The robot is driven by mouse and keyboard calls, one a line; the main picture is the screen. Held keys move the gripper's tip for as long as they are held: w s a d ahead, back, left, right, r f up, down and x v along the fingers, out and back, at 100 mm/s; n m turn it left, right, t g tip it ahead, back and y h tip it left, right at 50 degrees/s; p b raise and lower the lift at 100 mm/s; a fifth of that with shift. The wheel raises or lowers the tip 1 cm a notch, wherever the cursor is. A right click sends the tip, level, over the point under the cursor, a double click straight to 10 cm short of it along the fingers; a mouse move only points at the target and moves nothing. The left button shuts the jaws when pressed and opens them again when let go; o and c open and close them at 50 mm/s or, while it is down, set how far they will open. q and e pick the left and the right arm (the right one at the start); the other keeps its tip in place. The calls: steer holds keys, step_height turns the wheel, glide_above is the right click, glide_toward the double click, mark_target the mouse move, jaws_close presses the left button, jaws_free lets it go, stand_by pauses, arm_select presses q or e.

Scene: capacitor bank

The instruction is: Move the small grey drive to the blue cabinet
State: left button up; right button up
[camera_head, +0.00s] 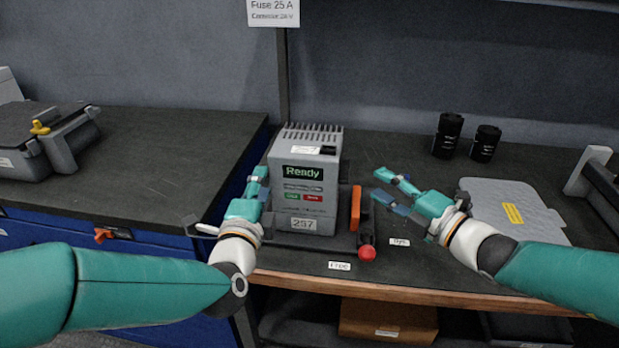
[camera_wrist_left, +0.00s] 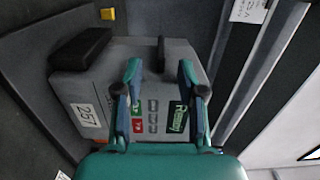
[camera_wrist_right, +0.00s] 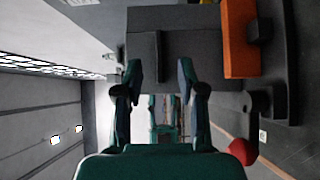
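The small grey drive (camera_head: 305,195) stands upright on the dark bench, with a lit "Ready" panel and a 257 label. It also shows in the left wrist view (camera_wrist_left: 158,62) and the right wrist view (camera_wrist_right: 180,35). The blue cabinet (camera_head: 150,239) with a black top is at the left. My left gripper (camera_head: 258,181) is at the drive's left side, its fingers open; contact cannot be told. The left wrist view shows them spread before the drive. My right gripper (camera_head: 383,187) is open and empty, right of the drive with a gap.
An orange lever (camera_head: 355,208) and a red knob (camera_head: 367,253) sit close at the drive's right. Two black cylinders (camera_head: 448,135) and a grey panel (camera_head: 510,205) are farther right. A grey device with a yellow knob (camera_head: 40,128) stands on the cabinet's left; the rest of its top is clear.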

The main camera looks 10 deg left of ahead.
arm_select(q)
steer(key=w, duration=0.8)
steer(key=shift+w, duration=0.15)
arm_select(e)
steer(key=x, duration=0.8)
arm_select(q)
steer(key=shift+c, duration=0.2)
arm_select(e)
steer(key=shift+w+a, duration=0.1)
steer(key=shift+a, duration=0.05)
steer(key=shift+c, duration=0.2)
arm_select(q)
jaws_close()
arm_select(e)
jaws_close()
arm_select(q)
steer(key=shift+f, duration=0.1)
arm_select(e)
steer(key=shift+f, duration=0.1)
arm_select(q)
steer(key=shift+r, duration=0.2)
arm_select(e)
steer(key=shift+r, duration=0.2)
